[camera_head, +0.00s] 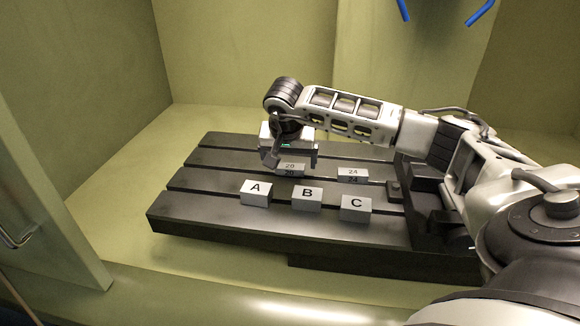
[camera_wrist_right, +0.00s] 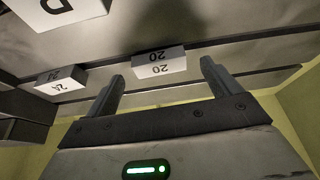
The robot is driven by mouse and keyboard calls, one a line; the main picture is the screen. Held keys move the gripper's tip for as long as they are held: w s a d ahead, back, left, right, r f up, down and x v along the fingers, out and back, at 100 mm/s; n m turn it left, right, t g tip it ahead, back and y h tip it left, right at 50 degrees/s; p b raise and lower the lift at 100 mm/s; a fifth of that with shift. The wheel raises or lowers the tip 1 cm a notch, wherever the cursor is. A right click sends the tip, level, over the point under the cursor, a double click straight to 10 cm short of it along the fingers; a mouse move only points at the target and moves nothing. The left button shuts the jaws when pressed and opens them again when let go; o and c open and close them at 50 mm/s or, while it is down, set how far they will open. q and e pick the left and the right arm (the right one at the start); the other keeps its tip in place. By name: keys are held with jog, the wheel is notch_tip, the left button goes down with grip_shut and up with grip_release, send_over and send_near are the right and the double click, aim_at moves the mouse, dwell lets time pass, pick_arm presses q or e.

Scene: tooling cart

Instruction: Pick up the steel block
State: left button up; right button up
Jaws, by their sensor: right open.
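Several pale metal-grey blocks sit on the dark slotted table; which one is the steel block cannot be told by looks. The block marked 20 (camera_head: 291,170) is at the back, below my right gripper (camera_head: 291,162). In the right wrist view, the 20 block (camera_wrist_right: 160,68) lies between and just beyond the open, empty fingertips (camera_wrist_right: 163,75), with no contact visible. The block marked 24 (camera_head: 353,175) stands to its right, and shows at left in the wrist view (camera_wrist_right: 60,80). My left gripper is not in view.
Blocks A (camera_head: 256,193), B (camera_head: 307,198) and C (camera_head: 356,208) form a front row. The slotted table (camera_head: 190,215) has free room at left. A dark fixture (camera_head: 430,200) stands at its right end. Pale green walls enclose the space; blue hooks hang above.

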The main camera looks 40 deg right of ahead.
jog(key=shift+x, duration=1.05)
jog(key=shift+c, duration=0.3)
jog(key=c, duration=1)
jog(key=shift+r, duration=0.1)
jog(key=shift+c, duration=1.1)
